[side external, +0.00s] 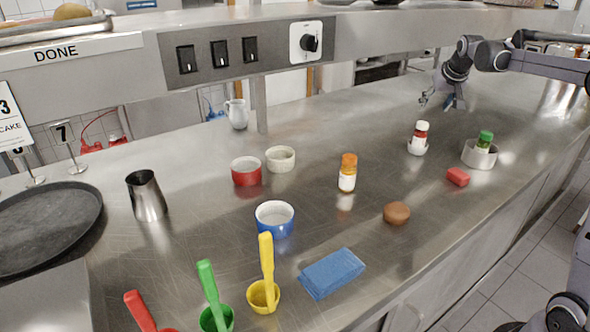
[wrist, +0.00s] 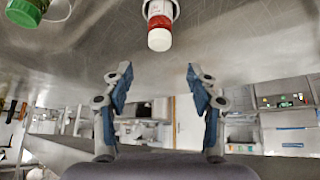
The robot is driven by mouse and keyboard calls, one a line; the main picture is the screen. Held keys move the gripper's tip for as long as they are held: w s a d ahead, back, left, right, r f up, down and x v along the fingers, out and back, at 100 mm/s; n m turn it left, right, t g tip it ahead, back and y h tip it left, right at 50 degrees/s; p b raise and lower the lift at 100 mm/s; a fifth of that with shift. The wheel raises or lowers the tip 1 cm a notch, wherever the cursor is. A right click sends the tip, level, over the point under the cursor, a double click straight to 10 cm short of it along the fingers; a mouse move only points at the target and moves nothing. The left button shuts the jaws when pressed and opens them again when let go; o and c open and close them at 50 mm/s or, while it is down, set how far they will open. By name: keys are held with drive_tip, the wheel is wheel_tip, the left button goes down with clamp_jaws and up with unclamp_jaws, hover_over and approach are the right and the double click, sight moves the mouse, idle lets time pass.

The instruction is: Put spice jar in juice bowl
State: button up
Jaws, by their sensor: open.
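Three small jars could be the spice jar, and I cannot tell which one is meant. A jar with an orange cap (side external: 347,173) stands upright on the counter. No bowl is readable as the juice bowl; blue (side external: 275,221), red (side external: 246,175) and cream (side external: 280,160) bowls stand left of centre. My gripper (side external: 441,100) is open and empty, behind the white-capped jar and above the counter.
Yellow (side external: 263,295) and green (side external: 216,318) scoops stand at the front. A metal cup (side external: 147,196) and black tray (side external: 45,225) are left. A shelf overhangs the back.

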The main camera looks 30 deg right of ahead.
drive_tip(key=s+a+r+n+t+y, duration=0.15)
drive_tip(key=s+a, duration=0.25)
drive_tip(key=a, duration=0.6)
drive_tip(key=s+a+n, duration=0.2)
drive_tip(key=s+a, duration=0.1)
drive_tip(key=a, duration=0.8)
drive_tip(key=s+a+f+n+y, duration=0.2)
drive_tip(key=s+a+f+n, duration=0.2)
drive_tip(key=s+a+f, duration=0.6)
drive_tip(key=s+a, duration=0.5)
drive_tip(key=shift+y, duration=0.35)
drive_tip(key=shift+a+f, duration=0.1)
